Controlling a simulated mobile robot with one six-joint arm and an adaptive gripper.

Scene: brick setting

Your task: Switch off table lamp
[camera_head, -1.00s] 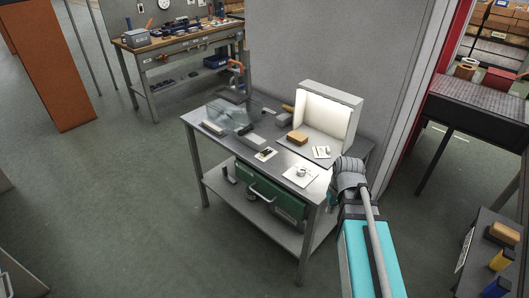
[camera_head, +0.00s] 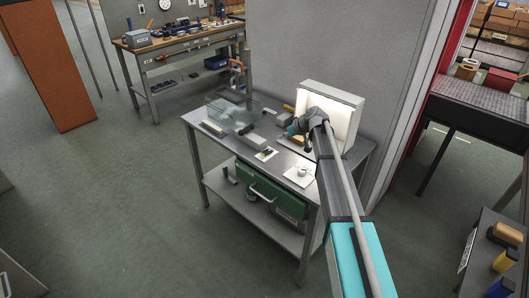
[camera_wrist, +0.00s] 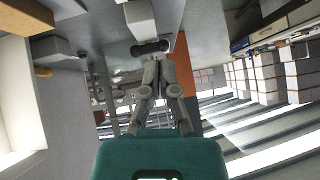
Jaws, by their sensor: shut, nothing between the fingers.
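No ordinary table lamp with a shade can be made out. The lit thing is a white open-fronted light box (camera_head: 343,108) on the back right of the grey metal table (camera_head: 222,142), glowing inside. Its bright side also shows at the left edge of the wrist view (camera_wrist: 18,105). My gripper (camera_head: 286,134) is over the table in front of the light box, and my arm hides part of its opening. In the wrist view, my gripper's fingers (camera_wrist: 157,64) are together and empty. A dark cylinder with a pale block (camera_wrist: 138,18) lies just beyond their tips. Contact cannot be told.
On the table are a clear box (camera_head: 228,112), a grey block (camera_head: 265,141), a small card (camera_head: 266,154) and a white sheet (camera_head: 299,177). A wall stands behind. The floor at left is clear.

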